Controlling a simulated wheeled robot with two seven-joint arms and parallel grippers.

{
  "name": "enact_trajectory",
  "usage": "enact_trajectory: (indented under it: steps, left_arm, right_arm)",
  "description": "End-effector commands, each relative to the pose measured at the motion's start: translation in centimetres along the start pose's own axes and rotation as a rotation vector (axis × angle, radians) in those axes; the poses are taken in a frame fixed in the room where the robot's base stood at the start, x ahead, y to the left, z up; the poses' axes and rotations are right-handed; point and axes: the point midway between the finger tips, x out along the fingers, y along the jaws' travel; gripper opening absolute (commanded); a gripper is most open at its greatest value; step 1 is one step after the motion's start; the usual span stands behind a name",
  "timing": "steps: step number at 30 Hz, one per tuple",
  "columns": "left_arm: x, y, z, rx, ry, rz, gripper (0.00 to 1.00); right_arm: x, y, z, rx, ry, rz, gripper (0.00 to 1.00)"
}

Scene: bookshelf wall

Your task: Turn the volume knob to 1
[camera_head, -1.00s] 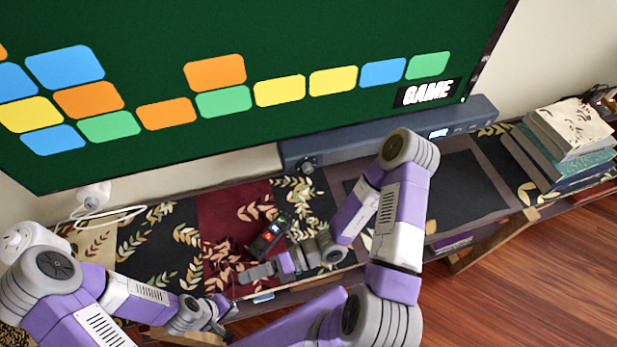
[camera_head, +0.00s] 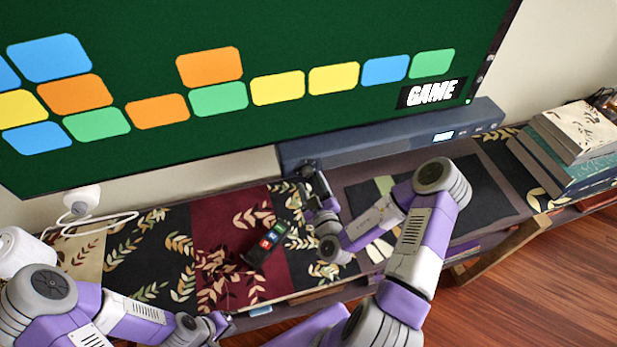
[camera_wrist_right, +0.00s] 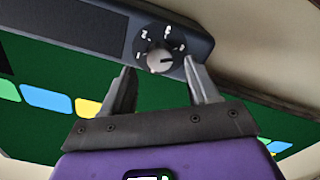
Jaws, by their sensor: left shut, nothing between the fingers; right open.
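The volume knob (camera_wrist_right: 158,60) is a grey dial on a black round plate with white digits, on the left end of a dark grey soundbar (camera_head: 400,143). A white mark on the knob points right in the wrist view. My right gripper (camera_wrist_right: 161,88) is open, its fingers on either side just short of the knob, not closed on it. In the head view my right gripper (camera_head: 312,183) is at the soundbar's left end and partly covers the knob. My left gripper (camera_head: 226,325) is shut and empty near the shelf's front edge.
A green screen (camera_head: 200,60) rises behind the soundbar. A black remote (camera_head: 264,242) with coloured buttons lies on the patterned shelf (camera_head: 150,250). A white plug with cable (camera_head: 85,205) is on the left. Stacked books (camera_head: 570,150) stand on the right.

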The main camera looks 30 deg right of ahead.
Motion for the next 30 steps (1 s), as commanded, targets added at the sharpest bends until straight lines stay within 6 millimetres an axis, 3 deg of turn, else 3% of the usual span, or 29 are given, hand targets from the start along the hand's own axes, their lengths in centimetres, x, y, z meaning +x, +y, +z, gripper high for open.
enact_trajectory:
  steps: [7, 18, 28, 30]
  left_arm:
    - [0.7, -0.3, 0.0, 0.000, 0.000, 0.000, 0.00]
    - [0.7, -0.3, 0.0, 0.000, 0.000, 0.000, 0.00]
    - [0.7, -0.3, 0.0, 0.000, 0.000, 0.000, 0.00]
    - [0.7, -0.3, 0.0, 0.000, 0.000, 0.000, 0.00]
  right_arm:
    - [3.2, -0.1, 0.0, -0.002, 0.004, -0.002, 0.60]
    - [3.8, 0.0, -0.1, -0.002, 0.002, -0.002, 0.58]
    - [3.7, -0.1, -0.1, -0.002, 0.002, -0.003, 0.08]
    - [3.7, -0.1, -0.1, -0.002, 0.002, -0.003, 0.04]
